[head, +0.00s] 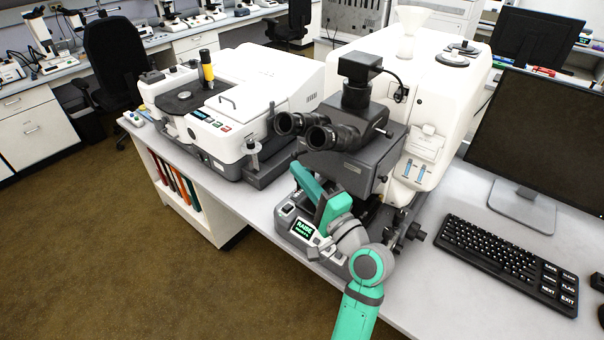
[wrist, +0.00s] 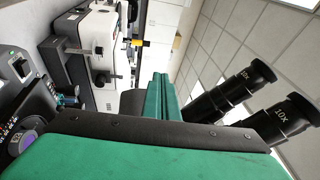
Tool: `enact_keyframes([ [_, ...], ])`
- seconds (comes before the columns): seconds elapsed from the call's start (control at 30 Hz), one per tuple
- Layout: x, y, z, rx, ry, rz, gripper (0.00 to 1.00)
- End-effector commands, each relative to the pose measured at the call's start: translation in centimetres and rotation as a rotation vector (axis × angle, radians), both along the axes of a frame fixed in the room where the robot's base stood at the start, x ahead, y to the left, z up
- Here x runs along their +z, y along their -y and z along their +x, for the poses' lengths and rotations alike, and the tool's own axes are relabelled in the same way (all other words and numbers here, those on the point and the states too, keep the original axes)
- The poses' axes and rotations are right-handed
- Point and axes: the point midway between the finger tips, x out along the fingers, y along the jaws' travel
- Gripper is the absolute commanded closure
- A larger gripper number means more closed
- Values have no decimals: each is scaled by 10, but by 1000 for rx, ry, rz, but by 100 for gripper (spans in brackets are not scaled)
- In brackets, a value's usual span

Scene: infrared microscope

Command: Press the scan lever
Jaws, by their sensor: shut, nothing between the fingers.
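The infrared microscope (head: 350,150) stands in the middle of the head view, with black eyepieces. My green gripper (head: 304,178) is raised above the base, below the eyepieces. The wrist view shows its fingers (wrist: 160,92) shut and empty, apart from the panel. My arm hides part of the base.
The white spectrometer (head: 265,92) with a yellow-and-black post (head: 207,70) stands to the left. A keyboard (head: 510,258) and monitor (head: 540,130) are at right. The eyepieces (wrist: 240,90) are close beside the fingers. Bare table (head: 250,205) lies left of the microscope base.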

Motion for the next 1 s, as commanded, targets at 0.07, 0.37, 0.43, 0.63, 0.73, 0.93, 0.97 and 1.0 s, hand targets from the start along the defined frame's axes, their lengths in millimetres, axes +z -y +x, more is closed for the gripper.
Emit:
enact_keyframes([
  [0.07, -2, -1, -4, 0, -1, 0, 100],
  [0.37, -13, -10, -46, 1, -2, 1, 100],
  [0.43, -15, -13, -59, 0, -3, 1, 100],
  [0.63, -22, -18, -93, 0, -3, 1, 100],
  [0.73, -24, -20, -106, 0, -2, 0, 100],
  [0.93, -27, -22, -120, 1, -2, 1, 100],
  [0.97, -27, -23, -122, 1, -1, 0, 100],
  [1.0, -27, -23, -122, 1, -1, 0, 100],
])
